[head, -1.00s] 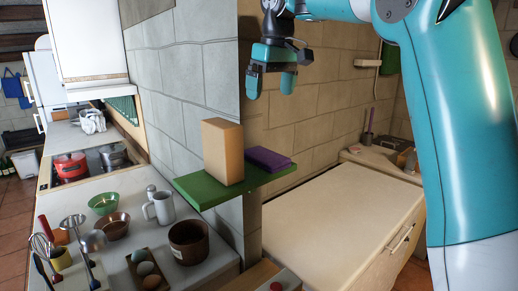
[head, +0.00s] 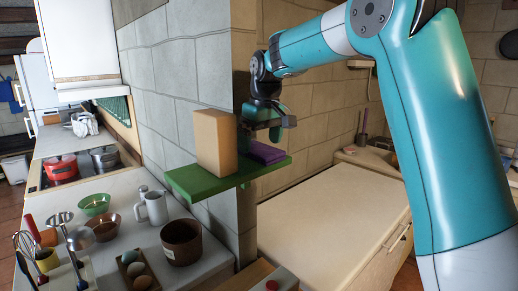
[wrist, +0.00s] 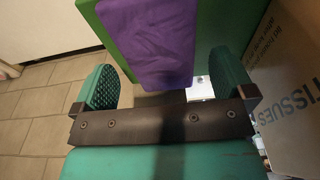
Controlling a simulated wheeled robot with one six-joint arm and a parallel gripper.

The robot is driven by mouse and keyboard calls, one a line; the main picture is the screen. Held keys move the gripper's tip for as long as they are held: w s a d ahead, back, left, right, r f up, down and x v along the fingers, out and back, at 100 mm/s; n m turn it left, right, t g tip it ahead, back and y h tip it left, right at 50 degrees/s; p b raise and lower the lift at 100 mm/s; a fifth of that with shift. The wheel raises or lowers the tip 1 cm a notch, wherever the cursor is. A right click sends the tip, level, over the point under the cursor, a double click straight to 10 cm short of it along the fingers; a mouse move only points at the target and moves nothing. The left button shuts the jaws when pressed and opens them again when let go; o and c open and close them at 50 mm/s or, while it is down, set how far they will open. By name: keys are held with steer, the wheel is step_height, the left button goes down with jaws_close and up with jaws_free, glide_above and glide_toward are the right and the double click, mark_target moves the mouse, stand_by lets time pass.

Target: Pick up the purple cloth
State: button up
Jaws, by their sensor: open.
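The purple cloth (head: 266,152) lies folded flat on the green shelf (head: 200,184), beside a tan box, in the head view. In the wrist view the cloth (wrist: 148,38) lies ahead of my gripper (wrist: 165,88), with its near end between the two finger lines. My gripper (head: 280,128) is open and empty, just above the cloth in the head view. I cannot tell whether the fingers touch the cloth. The gripper hides part of the cloth in the head view.
The tan box (head: 214,142) stands upright on the shelf, close to the gripper; in the wrist view the box (wrist: 292,75) shows lettering near the right finger. A pale worktop (head: 330,220) lies right.

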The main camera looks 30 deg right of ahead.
mark_target(261, 148)
steer(key=shift+w+f, duration=0.15)
steer(key=shift+f, duration=0.8)
steer(key=shift+c, duration=0.5)
steer(key=c, duration=0.8)
steer(key=shift+d+r+b, duration=0.1)
steer(key=shift+r+b, duration=0.1)
steer(key=shift+b, duration=0.25)
step_height(261, 148, up, 7)
steer(key=shift+f+b, duration=0.15)
steer(key=shift+b, duration=0.55)
steer(key=s+d+b, duration=0.1)
steer(key=s+d, duration=0.3)
steer(key=d, duration=0.1)
steer(key=s+d+b, duration=0.1)
steer(key=s+d, duration=0.3)
steer(key=d, duration=0.1)
steer(key=s+d+b, duration=0.1)
steer(key=s+d, duration=0.3)
steer(key=d, duration=0.1)
steer(key=shift+s+d, duration=0.1)
steer(key=shift+s, duration=0.3)
